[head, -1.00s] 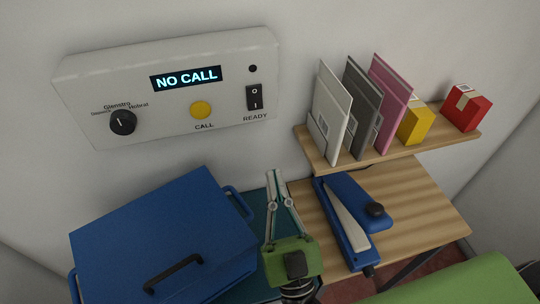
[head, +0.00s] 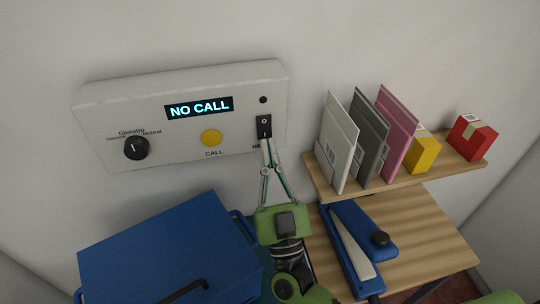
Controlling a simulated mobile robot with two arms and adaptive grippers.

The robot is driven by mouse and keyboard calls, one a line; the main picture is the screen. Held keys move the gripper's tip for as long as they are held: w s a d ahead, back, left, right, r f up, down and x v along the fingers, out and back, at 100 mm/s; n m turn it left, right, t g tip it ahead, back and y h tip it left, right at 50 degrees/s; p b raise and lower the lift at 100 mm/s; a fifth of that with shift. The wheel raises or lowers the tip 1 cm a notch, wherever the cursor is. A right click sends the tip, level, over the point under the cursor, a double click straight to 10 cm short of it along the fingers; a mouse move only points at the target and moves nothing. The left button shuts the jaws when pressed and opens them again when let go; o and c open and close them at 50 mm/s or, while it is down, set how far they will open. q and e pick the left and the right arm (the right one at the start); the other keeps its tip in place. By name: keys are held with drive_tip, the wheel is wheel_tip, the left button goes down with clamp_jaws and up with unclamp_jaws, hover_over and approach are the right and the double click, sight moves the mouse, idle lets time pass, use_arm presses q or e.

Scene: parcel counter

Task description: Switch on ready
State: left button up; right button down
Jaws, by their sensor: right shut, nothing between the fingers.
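The white control panel (head: 182,90) is on the wall. Its READY rocker switch (head: 264,126) is black, at the panel's right side, under a small dark lamp (head: 263,100). The display (head: 199,108) reads NO CALL. A yellow CALL button (head: 211,138) and a black dial (head: 136,148) are to the left. My right gripper (head: 267,142) is shut and empty, its fingertips at the lower edge of the rocker and partly covering the READY label. I cannot tell whether they touch it. My left gripper is not in view.
A blue lidded box (head: 165,250) stands below the panel. To the right, a wooden shelf (head: 392,179) holds several envelopes, a yellow box (head: 424,152) and a red box (head: 472,137). A blue tool like a large stapler (head: 349,245) lies on the wooden table (head: 420,235) below.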

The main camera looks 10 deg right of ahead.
drive_tip(key=f+b, duration=0.1)
drive_tip(key=b, duration=0.2)
drive_tip(key=shift+w+t, duration=0.4)
drive_tip(key=shift+r, duration=0.35)
drive_tip(key=shift+w, duration=0.1)
drive_tip(key=v, duration=1.2)
drive_tip(key=shift+f, duration=0.2)
